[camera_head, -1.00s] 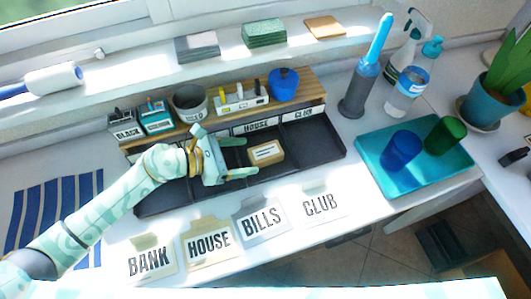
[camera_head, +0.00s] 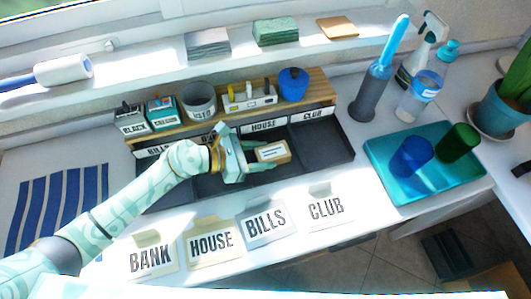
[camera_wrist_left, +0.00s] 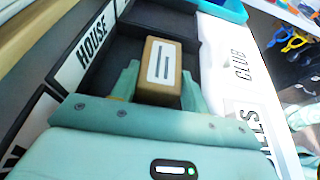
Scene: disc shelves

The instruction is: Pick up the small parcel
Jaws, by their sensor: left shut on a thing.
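The small parcel (camera_head: 272,151) is a tan box with a white label marked by dark lines. It also shows in the left wrist view (camera_wrist_left: 161,68), between the two pale green fingers. My left gripper (camera_head: 262,155) is shut on the parcel, at the dark tray (camera_head: 325,147) with labelled compartments. I cannot tell whether the parcel touches the tray floor. My right gripper is not in view.
Cards marked BANK (camera_head: 151,259), HOUSE (camera_head: 212,241), BILLS (camera_head: 265,222) and CLUB (camera_head: 326,208) lie in front of the tray. A wooden riser (camera_head: 222,112) with pots stands behind. A teal tray (camera_head: 390,185) with blue and green cups is right.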

